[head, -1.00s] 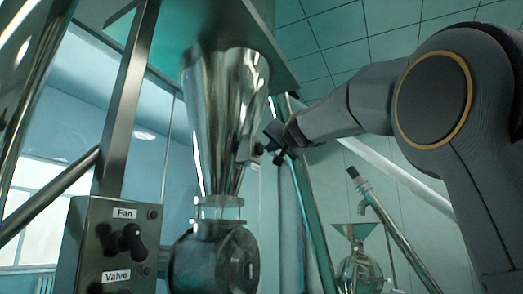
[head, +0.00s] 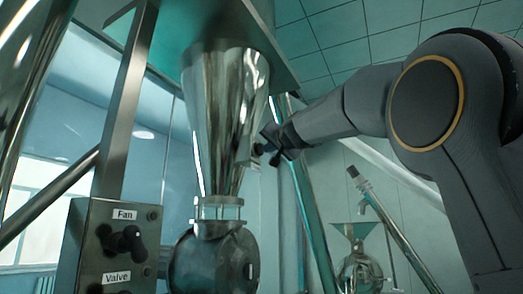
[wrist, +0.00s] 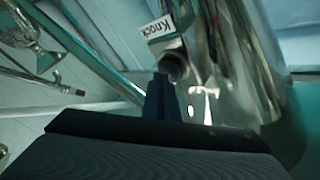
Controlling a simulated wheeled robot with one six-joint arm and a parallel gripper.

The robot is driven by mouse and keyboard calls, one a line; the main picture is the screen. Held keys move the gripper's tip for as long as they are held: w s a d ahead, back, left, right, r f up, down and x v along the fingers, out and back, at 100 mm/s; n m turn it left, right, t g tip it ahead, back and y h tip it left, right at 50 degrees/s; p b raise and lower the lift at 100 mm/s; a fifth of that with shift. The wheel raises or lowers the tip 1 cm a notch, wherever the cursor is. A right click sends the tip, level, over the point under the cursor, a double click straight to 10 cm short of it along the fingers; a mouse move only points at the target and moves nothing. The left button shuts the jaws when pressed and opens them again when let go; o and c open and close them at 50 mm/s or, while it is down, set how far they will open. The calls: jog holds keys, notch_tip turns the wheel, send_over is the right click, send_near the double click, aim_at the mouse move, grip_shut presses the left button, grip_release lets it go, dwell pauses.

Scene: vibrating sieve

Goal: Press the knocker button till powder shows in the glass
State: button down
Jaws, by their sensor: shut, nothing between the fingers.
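The steel cone hopper (head: 222,110) hangs in the middle of the head view. The short sight glass (head: 218,209) sits below its narrow end and looks clear and pale, with no powder discernible. In the wrist view, the round dark knocker button (wrist: 173,66) sticks out from the cone wall under a white "Knock" label (wrist: 168,20). My gripper (wrist: 161,84) is shut and empty, its fingertips at the button's lower edge in the picture. I cannot tell whether they touch it. In the head view, my gripper (head: 268,146) is beside the cone's right side.
A control box (head: 108,245) with "Fan" and "Valve" knobs stands at the lower left. A round dark housing (head: 215,260) sits under the glass. A slanted post (head: 312,220) stands right of the cone. A smaller funnel device (head: 355,260) is farther back.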

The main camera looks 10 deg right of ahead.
jog(key=shift+w+a+p, duration=0.35)
jog(key=shift+w+a, duration=0.05)
jog(key=shift+a, duration=0.15)
dwell(0.7)
jog(key=shift+d+f, duration=0.1)
dwell(0.3)
jog(key=shift+s+d+b, duration=0.7)
jog(key=shift+d+b, duration=0.2)
jog(key=shift+b, duration=0.1)
jog(key=s+d+b, duration=0.1)
jog(key=d+b, duration=0.1)
jog(key=s+d+b, duration=0.1)
jog(key=s+d, duration=0.1)
jog(key=shift+b, duration=0.35)
dwell(0.5)
